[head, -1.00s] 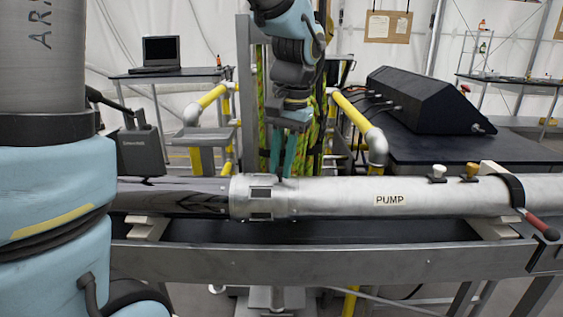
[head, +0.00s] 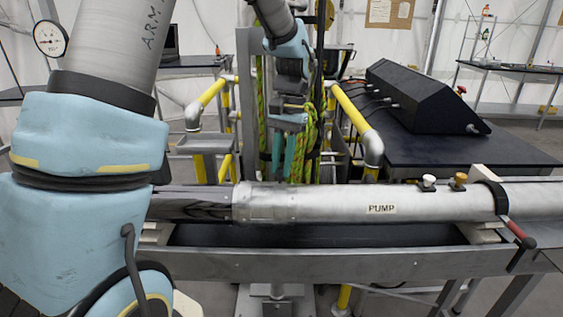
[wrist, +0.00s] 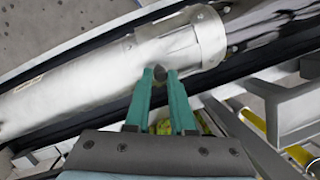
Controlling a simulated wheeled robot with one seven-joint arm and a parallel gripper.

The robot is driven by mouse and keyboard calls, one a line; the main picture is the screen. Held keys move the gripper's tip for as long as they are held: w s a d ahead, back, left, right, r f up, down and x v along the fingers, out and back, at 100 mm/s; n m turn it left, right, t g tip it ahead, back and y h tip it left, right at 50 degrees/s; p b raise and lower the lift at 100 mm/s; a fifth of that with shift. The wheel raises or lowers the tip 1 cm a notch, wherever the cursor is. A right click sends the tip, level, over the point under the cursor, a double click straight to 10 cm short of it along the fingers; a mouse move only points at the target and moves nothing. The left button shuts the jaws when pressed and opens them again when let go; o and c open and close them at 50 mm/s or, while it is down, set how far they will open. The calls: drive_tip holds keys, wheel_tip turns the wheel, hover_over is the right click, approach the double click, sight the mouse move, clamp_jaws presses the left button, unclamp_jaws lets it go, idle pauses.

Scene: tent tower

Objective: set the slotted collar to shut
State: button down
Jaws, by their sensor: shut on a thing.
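The slotted collar (head: 265,203) is a silver metal sleeve around the horizontal pipe, at the joint between its dark left part and the silver part labelled PUMP (head: 381,209). No dark slot openings show on the collar's front face. My gripper (head: 286,178) comes down behind the collar, with its two teal fingers at the collar's upper back side. In the wrist view, the fingertips close on a short dark peg (wrist: 160,73) at the edge of the collar (wrist: 172,45). The peg's base is partly hidden by the fingers.
A grey rail (head: 330,265) runs along the front of the pipe. A white knob (head: 428,182), a brass knob (head: 459,180) and a red-handled lever (head: 518,230) are on the right. Yellow railings (head: 355,118) stand behind, by a dark console (head: 425,100).

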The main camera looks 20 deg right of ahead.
drive_tip(key=shift+w, duration=0.35)
drive_tip(key=c, duration=0.8)
unclamp_jaws()
drive_tip(key=shift+f, duration=0.1)
drive_tip(key=b+v, duration=0.2)
drive_tip(key=v, duration=0.8)
drive_tip(key=shift+d+r, duration=0.1)
drive_tip(key=shift+r, duration=0.3)
drive_tip(key=shift+s, duration=0.1)
